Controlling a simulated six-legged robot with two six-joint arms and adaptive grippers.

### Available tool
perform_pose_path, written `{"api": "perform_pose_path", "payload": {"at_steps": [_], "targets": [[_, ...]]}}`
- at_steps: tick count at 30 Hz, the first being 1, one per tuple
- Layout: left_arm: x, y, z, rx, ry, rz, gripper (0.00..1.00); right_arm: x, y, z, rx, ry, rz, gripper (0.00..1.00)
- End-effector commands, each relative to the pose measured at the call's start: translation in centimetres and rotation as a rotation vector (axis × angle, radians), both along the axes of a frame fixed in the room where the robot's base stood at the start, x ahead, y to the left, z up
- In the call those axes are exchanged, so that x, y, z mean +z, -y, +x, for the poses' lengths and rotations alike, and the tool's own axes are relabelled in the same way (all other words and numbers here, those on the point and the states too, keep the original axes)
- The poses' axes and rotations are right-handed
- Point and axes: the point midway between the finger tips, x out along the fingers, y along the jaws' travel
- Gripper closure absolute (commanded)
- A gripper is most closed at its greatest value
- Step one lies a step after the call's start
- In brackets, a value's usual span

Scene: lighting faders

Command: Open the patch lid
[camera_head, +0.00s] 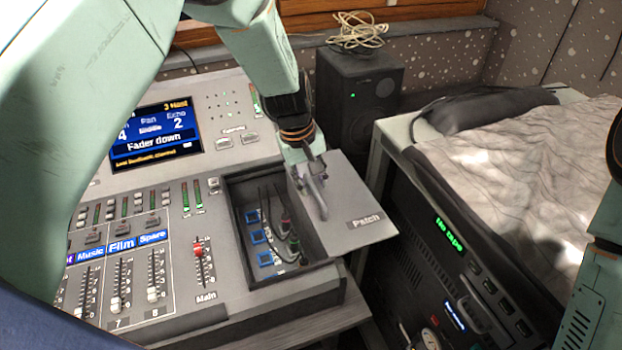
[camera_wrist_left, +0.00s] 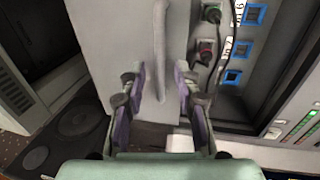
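The grey patch lid (camera_head: 352,198), labelled "Patch", lies to the right of the patch compartment (camera_head: 232,196) and juts past the console's right edge. The compartment is uncovered over most of its width; blue-framed sockets (camera_head: 258,236) and cabled plugs show inside. A bar-like handle (camera_head: 318,198) stands up from the lid. My left gripper (camera_head: 308,172) is at this handle. In the left wrist view, the left gripper's fingers (camera_wrist_left: 160,98) stand apart on either side of the handle (camera_wrist_left: 160,45), with gaps visible. My right gripper is out of view.
The mixing console (camera_head: 215,268) has faders and a screen (camera_head: 155,135). A black speaker (camera_head: 358,90) stands behind the lid. A rack (camera_head: 440,250) with a "No tape" display is on the right, under a cloth-covered top (camera_head: 520,170). A narrow gap separates console and rack.

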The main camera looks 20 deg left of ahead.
Motion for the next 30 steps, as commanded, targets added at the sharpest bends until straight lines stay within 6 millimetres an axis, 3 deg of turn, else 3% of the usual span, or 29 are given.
{"api": "perform_pose_path", "payload": {"at_steps": [11,24,30], "targets": [[0.9,-0.2,0.0,0.0,0.002,0.0,0.67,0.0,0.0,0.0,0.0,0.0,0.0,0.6],[9.2,-1.4,-1.0,0.001,0.004,0.0,0.67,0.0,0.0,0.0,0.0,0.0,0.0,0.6],[11.3,-1.8,-1.3,0.0,0.001,0.001,0.67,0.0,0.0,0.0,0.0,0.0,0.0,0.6]]}}
